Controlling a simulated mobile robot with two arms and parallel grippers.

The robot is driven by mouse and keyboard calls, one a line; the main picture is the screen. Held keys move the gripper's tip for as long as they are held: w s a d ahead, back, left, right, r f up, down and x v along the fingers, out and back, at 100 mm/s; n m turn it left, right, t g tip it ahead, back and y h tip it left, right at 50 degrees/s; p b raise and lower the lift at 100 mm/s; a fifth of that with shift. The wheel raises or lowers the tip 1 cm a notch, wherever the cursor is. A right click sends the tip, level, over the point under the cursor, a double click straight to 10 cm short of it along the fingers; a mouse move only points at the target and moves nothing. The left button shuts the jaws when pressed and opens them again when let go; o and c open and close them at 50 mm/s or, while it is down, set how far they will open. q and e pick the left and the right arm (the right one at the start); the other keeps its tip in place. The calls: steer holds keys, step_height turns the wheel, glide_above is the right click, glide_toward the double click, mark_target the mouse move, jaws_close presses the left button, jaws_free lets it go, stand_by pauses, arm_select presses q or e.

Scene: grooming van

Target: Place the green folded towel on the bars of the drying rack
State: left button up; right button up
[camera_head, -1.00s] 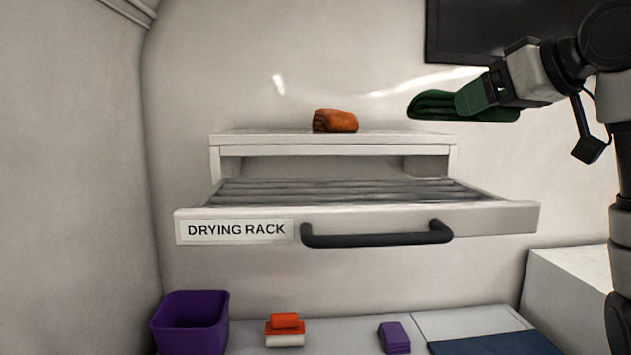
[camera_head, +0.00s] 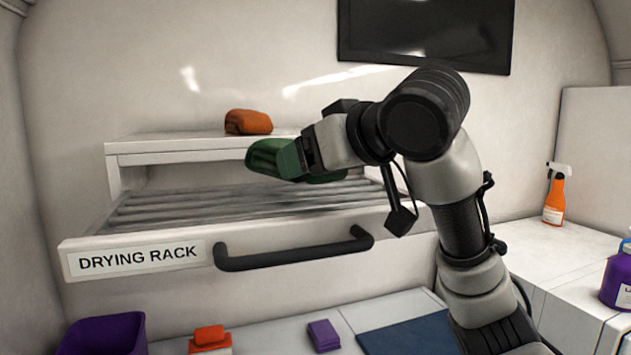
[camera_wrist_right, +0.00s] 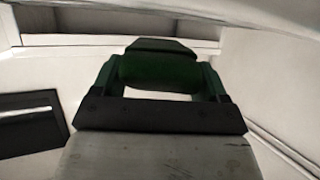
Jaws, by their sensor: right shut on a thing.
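The drying rack (camera_head: 130,256) is a white pull-out drawer, drawn out, with grey bars (camera_head: 165,207) and a black handle. My right gripper (camera_head: 283,158) is shut on the green folded towel (camera_head: 260,155). In the head view the towel appears above the right part of the bars, apart from them, and the gripper partly hides it. In the right wrist view the towel (camera_wrist_right: 158,71) sits between the two green fingers. My left gripper is in neither view.
An orange rolled towel (camera_head: 248,122) lies on the shelf above the rack. My right arm hides the rack's right end. Below are a purple bin (camera_head: 105,335), an orange-and-white item (camera_head: 210,338) and a purple folded cloth (camera_head: 323,335). An orange spray bottle (camera_head: 555,197) stands at right.

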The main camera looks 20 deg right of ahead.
mark_target(330, 182)
step_height(330, 182, down, 3)
steer(key=shift+r, duration=0.15)
steer(key=shift+w+d+f, duration=0.1)
steer(key=shift+f, duration=0.4)
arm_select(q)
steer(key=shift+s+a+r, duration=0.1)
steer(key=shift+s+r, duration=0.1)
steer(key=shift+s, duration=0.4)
arm_select(e)
steer(key=o, duration=0.9)
